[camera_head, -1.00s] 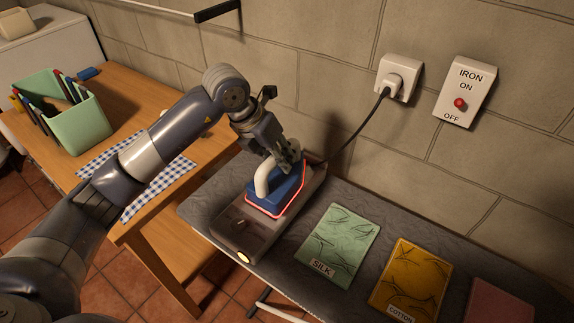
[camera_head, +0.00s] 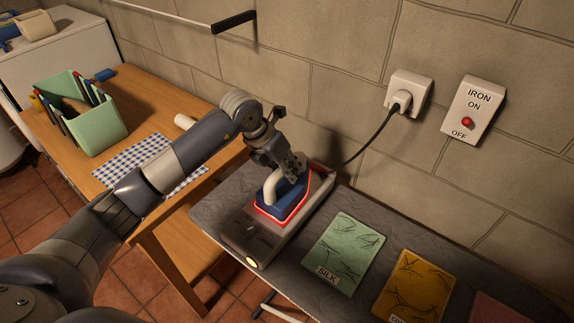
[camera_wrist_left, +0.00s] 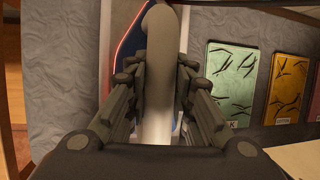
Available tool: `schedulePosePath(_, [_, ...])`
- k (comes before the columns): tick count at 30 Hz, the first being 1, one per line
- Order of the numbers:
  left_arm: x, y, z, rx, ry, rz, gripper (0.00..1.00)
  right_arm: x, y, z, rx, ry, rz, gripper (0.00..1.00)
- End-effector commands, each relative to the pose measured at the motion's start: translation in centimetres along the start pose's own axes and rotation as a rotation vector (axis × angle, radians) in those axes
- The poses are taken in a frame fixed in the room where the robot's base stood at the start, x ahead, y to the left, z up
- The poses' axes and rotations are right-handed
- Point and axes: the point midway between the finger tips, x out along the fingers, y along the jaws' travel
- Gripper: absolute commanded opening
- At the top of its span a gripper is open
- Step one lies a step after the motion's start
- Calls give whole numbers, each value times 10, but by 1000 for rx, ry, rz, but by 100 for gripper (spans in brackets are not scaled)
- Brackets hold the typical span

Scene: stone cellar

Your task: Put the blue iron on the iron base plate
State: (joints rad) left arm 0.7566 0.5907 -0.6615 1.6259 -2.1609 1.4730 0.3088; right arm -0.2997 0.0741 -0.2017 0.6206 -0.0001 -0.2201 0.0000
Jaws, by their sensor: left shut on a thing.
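The blue iron (camera_head: 285,203), with a white handle (camera_head: 270,187) and a glowing red edge, is at the grey iron base plate (camera_head: 247,231) on the ironing board. In the head view it appears to rest on the plate; the exact contact underneath is hidden. My left gripper (camera_head: 285,172) is shut on the iron's handle. In the left wrist view the gripper's fingers (camera_wrist_left: 158,85) stand on both sides of the white handle (camera_wrist_left: 159,50), and part of the blue body (camera_wrist_left: 128,55) shows beside it. My right gripper is not in view.
Green silk (camera_head: 345,252) and yellow cotton (camera_head: 414,287) cloths lie right on the grey board (camera_head: 375,220). A cord runs to the wall socket (camera_head: 408,92). The iron switch (camera_head: 470,110) is on the wall. A wooden table (camera_head: 150,115) with a green pen box (camera_head: 95,125) stands left.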

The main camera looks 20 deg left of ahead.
Motion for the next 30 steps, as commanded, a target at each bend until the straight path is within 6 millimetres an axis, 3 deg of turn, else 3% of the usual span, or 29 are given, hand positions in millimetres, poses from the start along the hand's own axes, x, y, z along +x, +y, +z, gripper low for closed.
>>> schedulePosePath(1, [0, 0, 0, 0, 1, 0, 24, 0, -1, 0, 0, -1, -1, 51])
schedulePosePath(3, [0, 0, 0, 0, 1, 0, 40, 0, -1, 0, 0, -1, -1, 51])
schedulePosePath(4, [0, 0, 0, 0, 1, 0, 42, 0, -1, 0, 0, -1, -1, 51])
schedulePosePath(17, [-8, 1, 0, -1, -1, 1, 42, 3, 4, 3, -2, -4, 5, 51])
schedulePosePath(30, [-92, 1, 0, 2, -4, 3, 42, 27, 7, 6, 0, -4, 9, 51])
